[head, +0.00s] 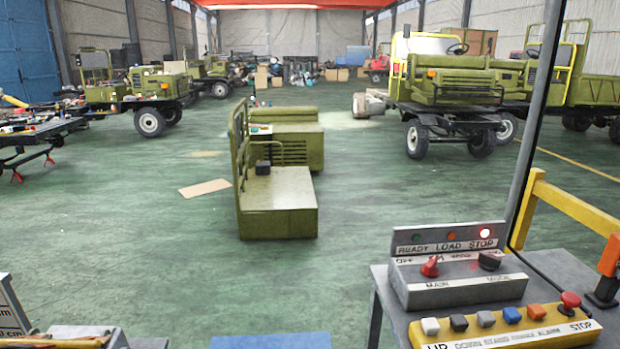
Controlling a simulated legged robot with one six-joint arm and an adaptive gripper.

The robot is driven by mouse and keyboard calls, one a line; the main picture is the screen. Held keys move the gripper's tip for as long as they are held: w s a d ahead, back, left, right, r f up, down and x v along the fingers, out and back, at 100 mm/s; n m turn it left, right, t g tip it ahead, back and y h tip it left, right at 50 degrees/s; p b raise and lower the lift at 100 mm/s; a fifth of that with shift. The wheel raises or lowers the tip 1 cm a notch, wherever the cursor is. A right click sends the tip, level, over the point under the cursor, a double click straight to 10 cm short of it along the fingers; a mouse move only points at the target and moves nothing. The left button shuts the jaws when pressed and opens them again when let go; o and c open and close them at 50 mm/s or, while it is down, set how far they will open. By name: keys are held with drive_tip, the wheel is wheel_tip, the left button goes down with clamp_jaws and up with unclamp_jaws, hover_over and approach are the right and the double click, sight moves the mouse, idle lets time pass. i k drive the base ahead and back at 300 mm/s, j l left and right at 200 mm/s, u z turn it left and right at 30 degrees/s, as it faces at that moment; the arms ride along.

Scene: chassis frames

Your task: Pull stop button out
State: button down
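The stop button (570,301) is a red mushroom-shaped knob at the right end of the lower control box (505,327), above the printed word STOP. It stands taller than the row of square buttons to its left, which are white, black, grey, blue and orange. From this angle I cannot tell whether it is pushed in or out. The upper control box (455,272) behind it has a red knob (430,266), a black knob (490,260) and a lit red lamp (485,233) under which STOP is printed. My gripper is not in view.
The boxes sit on a grey table (560,268) at the lower right. A yellow rail (575,208), an orange-handled part (608,256) and a grey post (535,130) stand close by. A green chassis piece (280,205) stands mid-floor. Open green floor (130,240) lies left; vehicles stand behind.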

sight(571, 300)
drive_tip(key=z, duration=1.5)
drive_tip(key=i+l, duration=0.15)
drive_tip(key=l, duration=0.2)
drive_tip(key=i+l, duration=0.1)
drive_tip(key=l, duration=0.2)
drive_tip(key=i+l, duration=0.15)
drive_tip(key=l, duration=0.2)
drive_tip(key=i+l, duration=0.1)
drive_tip(key=l, duration=0.25)
